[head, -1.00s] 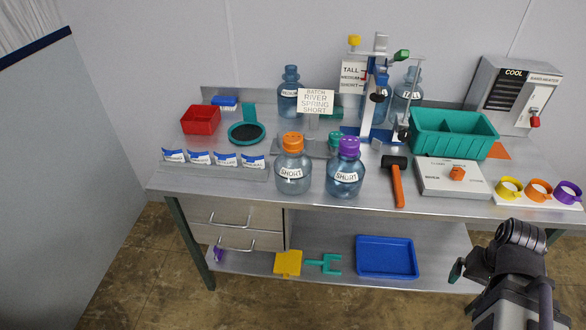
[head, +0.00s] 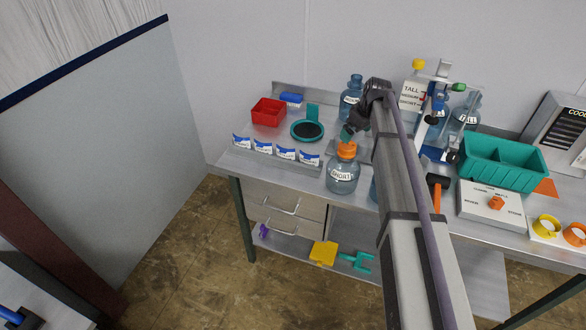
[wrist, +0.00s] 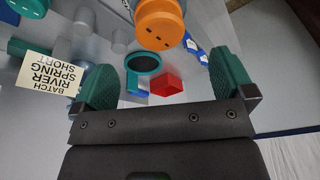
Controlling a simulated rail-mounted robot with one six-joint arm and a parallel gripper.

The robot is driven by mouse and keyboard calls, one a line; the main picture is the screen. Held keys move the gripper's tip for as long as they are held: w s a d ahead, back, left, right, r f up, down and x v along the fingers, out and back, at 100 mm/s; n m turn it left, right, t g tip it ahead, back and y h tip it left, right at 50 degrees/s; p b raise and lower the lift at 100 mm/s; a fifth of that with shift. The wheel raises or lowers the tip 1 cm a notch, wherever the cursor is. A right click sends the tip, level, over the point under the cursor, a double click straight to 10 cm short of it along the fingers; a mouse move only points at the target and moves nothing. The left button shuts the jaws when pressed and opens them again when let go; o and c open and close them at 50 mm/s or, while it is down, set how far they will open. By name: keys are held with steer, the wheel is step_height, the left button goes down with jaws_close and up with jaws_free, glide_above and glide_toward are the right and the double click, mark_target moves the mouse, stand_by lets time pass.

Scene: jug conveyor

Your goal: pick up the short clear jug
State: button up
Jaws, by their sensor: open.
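The short clear jug (head: 343,177) stands upright near the bench's front edge, with an orange cap (head: 346,150) and a SHORT label. My gripper (head: 348,132) is just above and beside the cap in the head view, open and empty. In the wrist view the orange cap (wrist: 160,24) is ahead of the two green fingers (wrist: 165,82), roughly centred between them but apart from them. A bluer short jug (head: 374,190) is mostly hidden behind my arm. The card reading BATCH RIVER SPRING SHORT (wrist: 50,75) shows in the wrist view.
A taller blue jug (head: 351,97) stands behind. Several small label holders (head: 285,153) line the front left, with a red bin (head: 268,112) and a round teal-rimmed pad (head: 307,130) behind. A teal crate (head: 502,160) is to the right. My arm hides the bench's middle.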

mark_target(348, 146)
steer(key=shift+w+a+n, duration=0.15)
steer(key=shift+a+n, duration=0.3)
steer(key=shift+n, duration=0.15)
steer(key=shift+d, duration=0.45)
steer(key=b+x, duration=1.1)
steer(key=shift+f, duration=0.15)
steer(key=shift+s+r, duration=0.25)
steer(key=shift+p, duration=0.3)
steer(key=c, duration=1.5)
